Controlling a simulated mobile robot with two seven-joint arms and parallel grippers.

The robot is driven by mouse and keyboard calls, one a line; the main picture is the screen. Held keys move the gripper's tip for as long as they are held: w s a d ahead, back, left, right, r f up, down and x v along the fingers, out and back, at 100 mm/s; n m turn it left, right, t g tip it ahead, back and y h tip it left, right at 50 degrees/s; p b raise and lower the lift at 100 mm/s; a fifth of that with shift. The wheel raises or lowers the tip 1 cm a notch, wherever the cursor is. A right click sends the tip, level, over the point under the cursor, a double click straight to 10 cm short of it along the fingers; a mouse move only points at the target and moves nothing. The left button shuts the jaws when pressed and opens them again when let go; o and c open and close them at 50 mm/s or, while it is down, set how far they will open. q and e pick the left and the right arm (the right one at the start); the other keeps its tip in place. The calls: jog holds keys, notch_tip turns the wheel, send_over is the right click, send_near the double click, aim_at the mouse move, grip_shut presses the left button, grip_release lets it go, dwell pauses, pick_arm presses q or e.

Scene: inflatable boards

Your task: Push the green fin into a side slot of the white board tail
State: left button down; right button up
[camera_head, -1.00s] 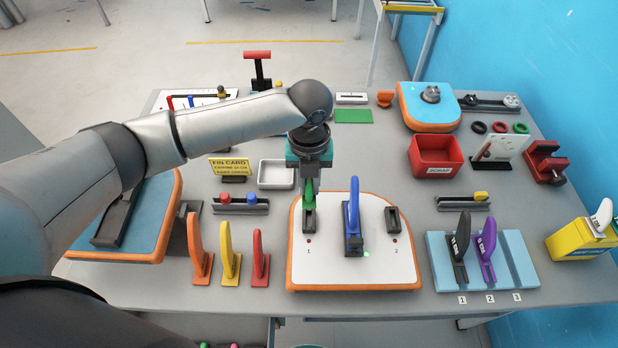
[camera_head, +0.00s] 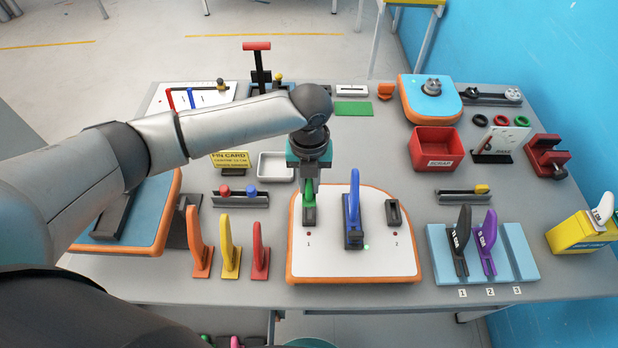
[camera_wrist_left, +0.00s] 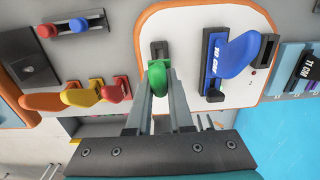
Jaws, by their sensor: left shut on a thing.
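The white board tail (camera_head: 330,262) with an orange rim lies at the front middle of the table. The green fin (camera_head: 309,194) stands upright at its left side slot (camera_head: 309,217), marked 1. My left gripper (camera_head: 309,180) is shut on the green fin from above; the fin also shows between the fingers in the left wrist view (camera_wrist_left: 158,78). How deep the fin's base sits in the slot is hard to see. A blue fin (camera_head: 353,205) stands in the middle slot. The right side slot (camera_head: 393,212), marked 2, is empty. My right gripper is not in view.
Orange, yellow and red fins (camera_head: 229,248) stand left of the board. A light-blue rack (camera_head: 515,250) with black and purple fins is to the right. A white tray (camera_head: 275,167) and red scrap bin (camera_head: 436,147) lie behind.

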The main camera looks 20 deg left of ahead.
aim_at(309, 199)
pick_arm(q)
jog(key=shift+f+b, duration=0.75)
jog(key=shift+f, duration=0.85)
jog(key=shift+p, duration=0.9)
dwell(0.4)
jog(key=shift+f+b, duration=0.95)
jog(key=shift+f, duration=0.65)
jog(key=c, duration=0.7)
grip_release()
jog(key=shift+c, duration=0.2)
notch_tip(309, 199, up, 14)
jog(key=shift+r+p, duration=0.25)
jog(key=shift+p, duration=0.2)
jog(key=shift+r, duration=0.45)
